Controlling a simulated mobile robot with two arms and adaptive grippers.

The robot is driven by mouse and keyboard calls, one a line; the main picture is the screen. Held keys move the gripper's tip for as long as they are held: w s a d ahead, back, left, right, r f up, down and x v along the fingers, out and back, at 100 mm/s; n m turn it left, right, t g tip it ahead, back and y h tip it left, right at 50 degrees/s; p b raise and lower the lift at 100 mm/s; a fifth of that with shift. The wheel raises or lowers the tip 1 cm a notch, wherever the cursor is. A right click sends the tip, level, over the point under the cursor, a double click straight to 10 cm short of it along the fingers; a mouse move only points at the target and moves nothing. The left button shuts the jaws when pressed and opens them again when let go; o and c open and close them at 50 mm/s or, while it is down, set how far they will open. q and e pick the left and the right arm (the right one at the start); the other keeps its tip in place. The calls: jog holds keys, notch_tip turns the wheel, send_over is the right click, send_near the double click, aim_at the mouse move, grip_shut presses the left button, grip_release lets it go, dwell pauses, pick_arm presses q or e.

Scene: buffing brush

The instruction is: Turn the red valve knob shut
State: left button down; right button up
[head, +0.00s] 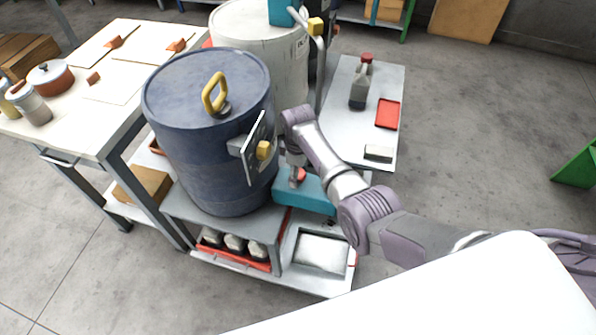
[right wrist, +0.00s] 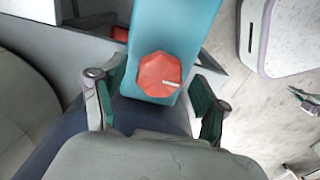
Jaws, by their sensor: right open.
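The red valve knob (right wrist: 160,74) is a faceted red disc with a white mark pointing right. It sits on a teal block (right wrist: 165,20). In the right wrist view my right gripper (right wrist: 155,100) is open, with one finger on each side of the knob and apart from it. In the head view the knob (head: 298,175) shows as a small red piece on the teal block (head: 305,194), partly hidden by my right gripper (head: 296,170) above it. My left gripper is in neither view.
A large dark blue drum (head: 205,130) stands left of my right arm, with a bracket and yellow cap (head: 263,150) close to the arm. A white drum (head: 285,60) is behind. A grey side table (head: 340,130) holds a bottle (head: 360,88) and a red tray (head: 388,113). Open floor lies right.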

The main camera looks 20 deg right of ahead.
jog(key=c, duration=1.2)
jog(key=shift+o, duration=0.2)
jog(key=m+p, duration=0.2)
jog(key=shift+r+m, duration=0.1)
jog(key=shift+m, duration=0.3)
jog(key=m+p, duration=0.1)
jog(key=m, duration=0.3)
jog(key=shift+m+p, duration=0.3)
jog(key=m+p, duration=0.1)
jog(key=m, duration=0.4)
jog(key=shift+a+m, duration=0.1)
jog(key=shift+m, duration=2.7)
